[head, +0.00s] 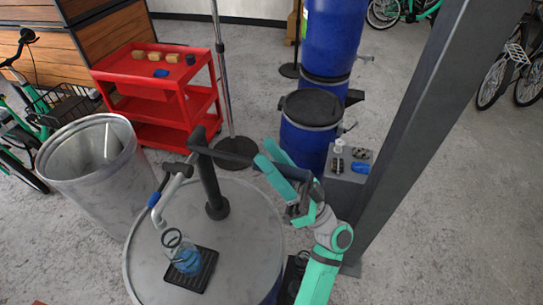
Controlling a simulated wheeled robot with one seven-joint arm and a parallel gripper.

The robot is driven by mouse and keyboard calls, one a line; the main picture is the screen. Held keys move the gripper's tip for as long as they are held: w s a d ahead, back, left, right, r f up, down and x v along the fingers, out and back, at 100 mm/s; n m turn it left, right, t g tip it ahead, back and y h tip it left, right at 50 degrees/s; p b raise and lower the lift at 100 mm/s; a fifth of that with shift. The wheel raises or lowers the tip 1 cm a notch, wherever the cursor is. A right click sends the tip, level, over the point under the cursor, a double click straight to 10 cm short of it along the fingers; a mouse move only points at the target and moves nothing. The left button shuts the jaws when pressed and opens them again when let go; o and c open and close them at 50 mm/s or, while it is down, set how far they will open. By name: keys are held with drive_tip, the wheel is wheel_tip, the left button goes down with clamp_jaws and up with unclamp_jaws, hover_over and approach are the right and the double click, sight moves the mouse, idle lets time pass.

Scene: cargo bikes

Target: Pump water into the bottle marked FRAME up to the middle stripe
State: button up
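A translucent blue bottle (187,261) stands on a black ridged tray (204,281) on top of a grey drum (240,225). A dark ring shows at its top; I cannot read any marking, stripe or water level on it. A dark hand pump (212,185) rises from the drum. Its pale spout (160,212), with a blue band, reaches down to the left, above the bottle. The pump's long lever (240,160) extends right towards my teal arm. My gripper (297,212) appears near the lever's right end, partly hidden by my arm; its fingers and any contact are unclear.
An open metal bin (85,165) stands left of the drum. A red cart (165,95) with small blocks is behind. Blue barrels (310,125) stand behind my arm. A grey pillar (415,120) and a small shelf with items (348,172) are at right.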

drive_tip(key=v, duration=1)
drive_tip(key=shift+s+d+f, duration=0.15)
drive_tip(key=shift+f, duration=0.15)
drive_tip(key=shift+d, duration=0.1)
